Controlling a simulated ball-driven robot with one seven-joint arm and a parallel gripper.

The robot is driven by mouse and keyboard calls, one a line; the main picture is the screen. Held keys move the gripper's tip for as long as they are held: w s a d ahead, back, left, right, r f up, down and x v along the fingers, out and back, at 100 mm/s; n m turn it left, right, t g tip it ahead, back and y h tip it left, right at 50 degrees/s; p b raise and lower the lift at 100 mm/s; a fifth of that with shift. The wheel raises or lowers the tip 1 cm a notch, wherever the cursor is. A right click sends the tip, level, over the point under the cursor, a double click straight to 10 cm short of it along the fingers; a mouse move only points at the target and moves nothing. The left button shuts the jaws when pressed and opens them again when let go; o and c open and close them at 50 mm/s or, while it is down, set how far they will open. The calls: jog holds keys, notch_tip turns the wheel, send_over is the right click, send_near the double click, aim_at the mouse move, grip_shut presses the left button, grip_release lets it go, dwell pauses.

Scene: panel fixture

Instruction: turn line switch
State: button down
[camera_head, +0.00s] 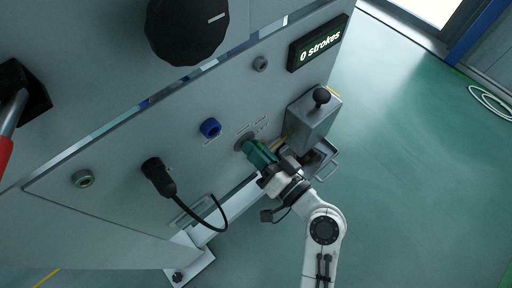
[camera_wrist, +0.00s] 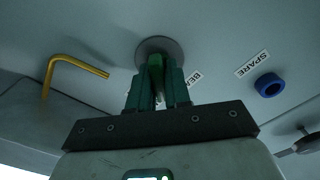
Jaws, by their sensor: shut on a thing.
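The line switch is a round grey plate with a narrow green handle (camera_wrist: 156,62) standing out from the panel, in the upper middle of the wrist view. My gripper (camera_wrist: 157,84) has its two green fingers on either side of that handle and is shut on it. In the head view my gripper (camera_head: 254,150) reaches the panel at the switch's grey plate (camera_head: 241,139). My fingers hide most of the handle there. The marks around the plate are too small to read.
A blue ring (camera_head: 210,128) sits left of the switch, by a SPARE label (camera_wrist: 253,63). A yellow hex key (camera_wrist: 76,68) is on the other side. A grey box with a black-knobbed lever (camera_head: 321,97), a "0 strokes" display (camera_head: 318,44) and a black cabled plug (camera_head: 159,176) are nearby.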

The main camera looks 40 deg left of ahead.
jog(key=m+p, duration=0.2)
jog(key=m, duration=0.3)
jog(key=shift+w+m, duration=0.1)
jog(key=shift+m, duration=0.2)
jog(key=shift+f+m+p, duration=0.15)
jog(key=shift+m+p, duration=0.85)
jog(key=shift+m, duration=1.1)
jog(key=c, duration=1.2)
grip_release()
jog(key=shift+o, duration=0.2)
jog(key=d+b, duration=0.1)
jog(key=d, duration=1)
jog(key=shift+s, duration=0.4)
